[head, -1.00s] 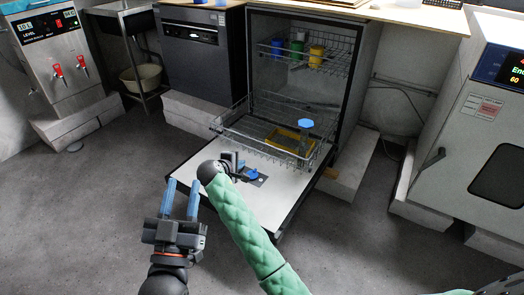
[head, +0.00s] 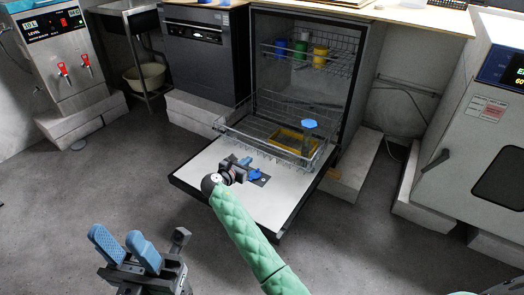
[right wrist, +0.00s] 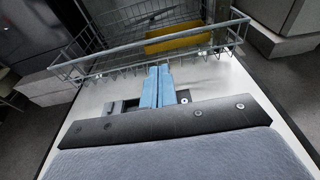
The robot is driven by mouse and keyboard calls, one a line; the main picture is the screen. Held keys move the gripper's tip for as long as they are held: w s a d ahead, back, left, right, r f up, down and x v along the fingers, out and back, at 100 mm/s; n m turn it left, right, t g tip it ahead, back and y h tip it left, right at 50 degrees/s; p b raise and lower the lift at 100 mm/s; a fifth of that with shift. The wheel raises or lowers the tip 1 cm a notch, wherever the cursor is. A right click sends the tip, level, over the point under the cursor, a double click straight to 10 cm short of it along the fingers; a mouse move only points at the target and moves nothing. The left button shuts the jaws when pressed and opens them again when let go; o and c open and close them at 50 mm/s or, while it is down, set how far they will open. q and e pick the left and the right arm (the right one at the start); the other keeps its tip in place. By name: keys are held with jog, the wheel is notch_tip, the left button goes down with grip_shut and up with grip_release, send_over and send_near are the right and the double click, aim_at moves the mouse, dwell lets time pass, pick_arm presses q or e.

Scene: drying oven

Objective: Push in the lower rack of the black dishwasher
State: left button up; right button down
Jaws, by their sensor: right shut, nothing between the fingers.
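The dishwasher (head: 345,75) stands with its door (head: 215,170) folded down. Its lower wire rack (head: 222,131) is pulled partly out over the door and holds a yellow item (head: 284,136) and a blue-topped item (head: 309,124). My right gripper (head: 246,161) is shut and empty, low over the door in front of the rack. In the right wrist view its blue fingers (right wrist: 158,72) point at the rack's front wires (right wrist: 110,72); I cannot tell whether they touch. My left gripper (head: 116,236) is open and empty over the floor at lower left.
An upper rack (head: 340,65) holds blue, green and yellow cups. A dark, closed appliance (head: 205,60) stands to the left, and a white oven (head: 460,140) to the right. The floor (head: 90,185) left of the door is clear.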

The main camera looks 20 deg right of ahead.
jog(key=b+x, duration=0.4)
jog(key=x, duration=1)
jog(key=shift+b, duration=0.3)
